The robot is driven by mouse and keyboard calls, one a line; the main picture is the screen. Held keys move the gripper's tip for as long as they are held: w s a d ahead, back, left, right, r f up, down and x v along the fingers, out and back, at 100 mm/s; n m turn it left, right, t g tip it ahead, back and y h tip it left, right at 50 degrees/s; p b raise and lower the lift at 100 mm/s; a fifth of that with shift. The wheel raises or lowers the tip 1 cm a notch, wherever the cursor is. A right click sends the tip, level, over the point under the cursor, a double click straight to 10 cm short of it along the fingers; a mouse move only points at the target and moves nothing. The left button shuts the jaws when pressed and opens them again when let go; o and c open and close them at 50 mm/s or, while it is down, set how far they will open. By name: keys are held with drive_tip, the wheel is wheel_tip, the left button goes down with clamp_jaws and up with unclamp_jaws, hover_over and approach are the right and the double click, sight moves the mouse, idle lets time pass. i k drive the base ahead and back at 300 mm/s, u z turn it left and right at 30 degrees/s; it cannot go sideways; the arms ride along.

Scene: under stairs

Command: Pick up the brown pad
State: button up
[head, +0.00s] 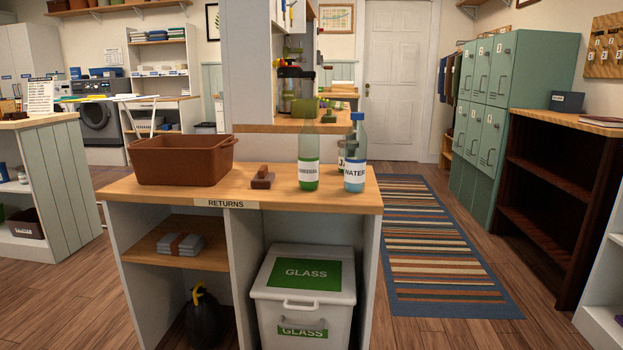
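A small brown pad-like object (262,183), with a raised block on a flat base, rests on the wooden top of the returns counter (225,192). It sits between a brown tub (182,163) on its left and a green glass bottle (308,172) on its right, apart from both. My gripper is not in view.
A clear water bottle (355,172) stands beside the green bottle, with a jar (342,150) partly hidden behind. A folded grey bundle (180,244) lies on the shelf below. A glass bin (304,300) stands under the counter. A striped rug (432,250) lies right of it.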

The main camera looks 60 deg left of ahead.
sight(263, 179)
drive_tip(key=i, duration=0.7)
drive_tip(key=u, duration=2)
